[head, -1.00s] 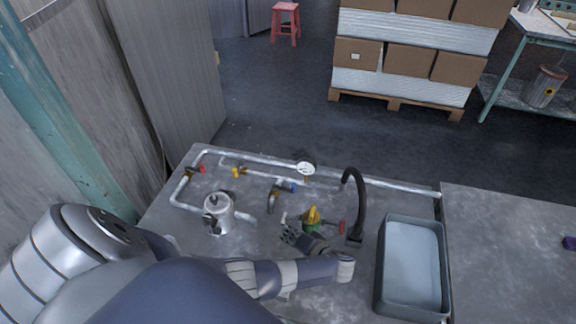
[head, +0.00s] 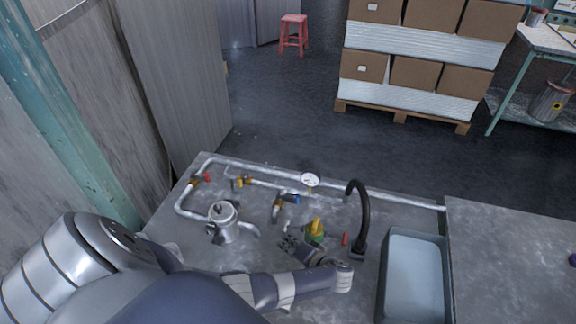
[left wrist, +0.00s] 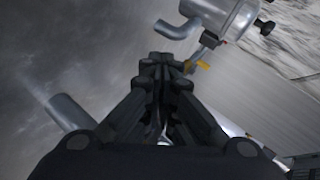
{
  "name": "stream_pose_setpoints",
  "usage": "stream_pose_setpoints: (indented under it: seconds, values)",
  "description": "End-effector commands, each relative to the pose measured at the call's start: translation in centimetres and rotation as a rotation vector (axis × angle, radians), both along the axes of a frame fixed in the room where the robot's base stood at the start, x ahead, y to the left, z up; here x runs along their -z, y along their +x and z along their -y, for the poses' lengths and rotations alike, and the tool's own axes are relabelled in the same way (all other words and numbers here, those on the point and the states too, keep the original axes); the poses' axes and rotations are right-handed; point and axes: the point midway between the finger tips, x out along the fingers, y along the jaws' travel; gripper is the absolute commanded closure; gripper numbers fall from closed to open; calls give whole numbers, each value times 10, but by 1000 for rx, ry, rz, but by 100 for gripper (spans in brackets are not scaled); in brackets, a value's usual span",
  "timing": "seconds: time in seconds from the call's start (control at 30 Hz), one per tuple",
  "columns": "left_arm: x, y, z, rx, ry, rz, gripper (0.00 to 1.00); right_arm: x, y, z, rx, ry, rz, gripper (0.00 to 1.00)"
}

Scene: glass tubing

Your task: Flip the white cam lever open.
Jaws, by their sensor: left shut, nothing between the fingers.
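A green and yellow fitting (head: 315,231) stands on the grey worktop, with a red end piece (head: 346,239) to its right. A small white piece (head: 287,227), which looks like the white cam lever, shows to the fitting's left; its exact pose is too small to tell. My left gripper (head: 287,243) is shut and empty, low and just in front of the white piece and left of the fitting. I cannot tell whether it touches either. The left wrist view shows its closed fingers (left wrist: 161,62); no white lever is clear there. My right gripper is not in view.
A metal pot (head: 223,222) with a spout stands left of the gripper. A pipe run with a gauge (head: 310,180) and a blue-handled valve (head: 291,199) lies behind. A black curved tap (head: 361,215) and a grey basin (head: 384,285) are to the right.

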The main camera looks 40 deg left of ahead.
Motion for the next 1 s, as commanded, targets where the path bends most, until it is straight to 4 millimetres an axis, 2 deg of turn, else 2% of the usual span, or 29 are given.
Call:
stream_pose_setpoints:
  seconds: [0.27,0.63,1.0]
  values:
    - [0,1,1,0,0,1,100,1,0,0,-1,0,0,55]
    - [-1,6,14,-1,0,2,100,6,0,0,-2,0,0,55]
    - [0,7,15,0,0,1,100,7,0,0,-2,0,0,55]
